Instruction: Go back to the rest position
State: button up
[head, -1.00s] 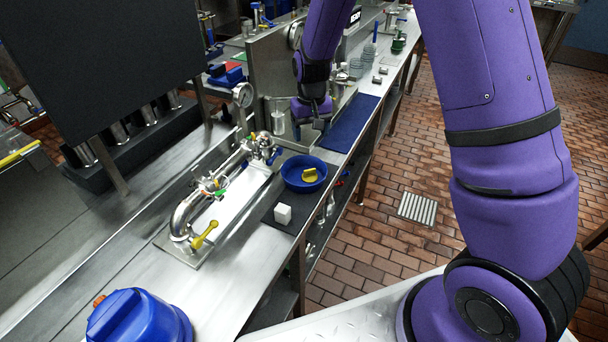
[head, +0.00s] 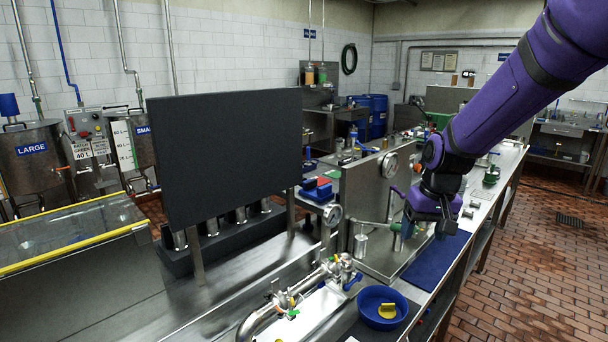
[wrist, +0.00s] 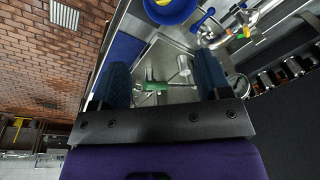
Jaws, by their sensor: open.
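My purple arm reaches in from the upper right in the head view. My gripper (head: 425,222) hangs over the steel bench (head: 390,268), in front of the upright steel panel with a gauge. In the wrist view my gripper (wrist: 164,88) shows two dark blue fingers wide apart with nothing held between them. Beyond the gap, a green-handled fitting (wrist: 154,86) shows on the steel plate below. It is apart from the fingers as far as I can tell.
A blue bowl (head: 383,306) with a yellow piece stands at the bench front, beside a pipe assembly with valves (head: 300,290). A blue mat (head: 436,260) lies right of the panel. A large black board (head: 230,150) stands left. Brick floor at right is clear.

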jog(key=s+d+r+t, duration=0.2)
jog(key=s+r, duration=0.5)
jog(key=s, duration=0.6)
jog(key=s+d+r+t, duration=0.1)
jog(key=s+d+r, duration=0.1)
jog(key=s+r, duration=0.5)
jog(key=shift+s+d+t+h, duration=0.3)
jog(key=shift+s+t+h, duration=0.1)
jog(key=shift+s, duration=2.75)
jog(key=shift+r, duration=0.1)
